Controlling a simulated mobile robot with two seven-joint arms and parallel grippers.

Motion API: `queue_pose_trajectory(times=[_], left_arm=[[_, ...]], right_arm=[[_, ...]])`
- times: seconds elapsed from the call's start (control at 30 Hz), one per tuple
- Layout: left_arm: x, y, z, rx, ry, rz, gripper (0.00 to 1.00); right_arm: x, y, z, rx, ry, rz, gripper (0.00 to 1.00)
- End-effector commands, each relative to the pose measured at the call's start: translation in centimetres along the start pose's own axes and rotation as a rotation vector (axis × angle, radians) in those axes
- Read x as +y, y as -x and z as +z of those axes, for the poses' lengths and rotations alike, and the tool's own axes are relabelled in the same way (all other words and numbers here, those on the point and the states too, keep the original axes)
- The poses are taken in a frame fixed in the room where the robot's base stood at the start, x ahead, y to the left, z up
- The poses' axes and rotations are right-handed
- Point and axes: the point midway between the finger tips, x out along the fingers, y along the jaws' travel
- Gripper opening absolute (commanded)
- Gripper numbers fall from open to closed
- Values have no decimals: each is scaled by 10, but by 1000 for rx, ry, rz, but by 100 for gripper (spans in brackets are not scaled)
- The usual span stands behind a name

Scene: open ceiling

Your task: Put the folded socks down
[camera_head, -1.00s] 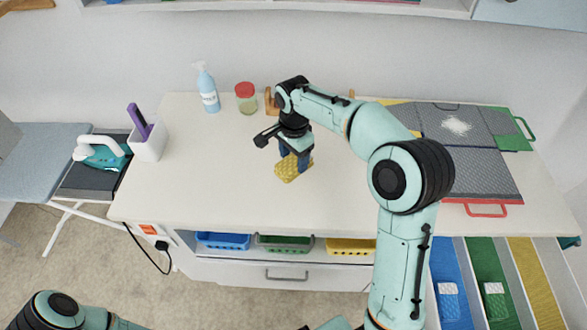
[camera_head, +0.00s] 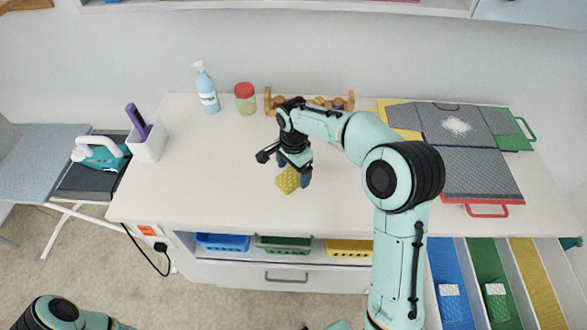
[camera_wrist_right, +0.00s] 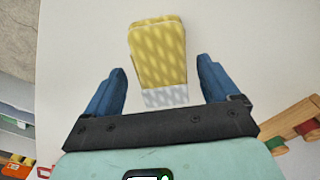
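The folded socks (camera_head: 287,180) are a yellow patterned bundle at the middle of the white tabletop. In the right wrist view the socks (camera_wrist_right: 158,52) show a pale grey-white patterned band at the end near the gripper. My right gripper (camera_head: 294,173) is over them, pointing down. In the right wrist view its two blue fingers (camera_wrist_right: 160,80) stand on either side of the socks, with a narrow gap on each side, so it is open. The socks appear to lie on the tabletop. My left gripper is out of view; only part of the left arm shows at bottom left.
A spray bottle (camera_head: 207,91), a red-lidded jar (camera_head: 245,98) and a wooden rack (camera_head: 268,103) stand along the back. A white holder (camera_head: 149,143) is at left. Grey folding boards (camera_head: 478,172) cover the right side. The left-centre tabletop is clear.

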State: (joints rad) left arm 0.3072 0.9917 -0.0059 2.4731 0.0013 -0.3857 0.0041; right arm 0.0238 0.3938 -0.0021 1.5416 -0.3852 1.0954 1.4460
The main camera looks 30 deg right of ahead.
Motion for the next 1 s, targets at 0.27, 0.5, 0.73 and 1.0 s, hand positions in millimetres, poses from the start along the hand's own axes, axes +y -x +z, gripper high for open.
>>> queue_pose_trajectory(times=[0.27, 0.5, 0.73, 1.0], left_arm=[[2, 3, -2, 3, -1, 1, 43], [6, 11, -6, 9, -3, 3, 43], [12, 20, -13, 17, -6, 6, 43], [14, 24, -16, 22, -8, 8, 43]], right_arm=[[-1, 9, 0, 1, -1, -2, 88], [-2, 56, 0, 2, 1, -6, 88], [-1, 103, 0, 1, 0, -5, 88], [0, 124, 0, 1, -1, -1, 88]])
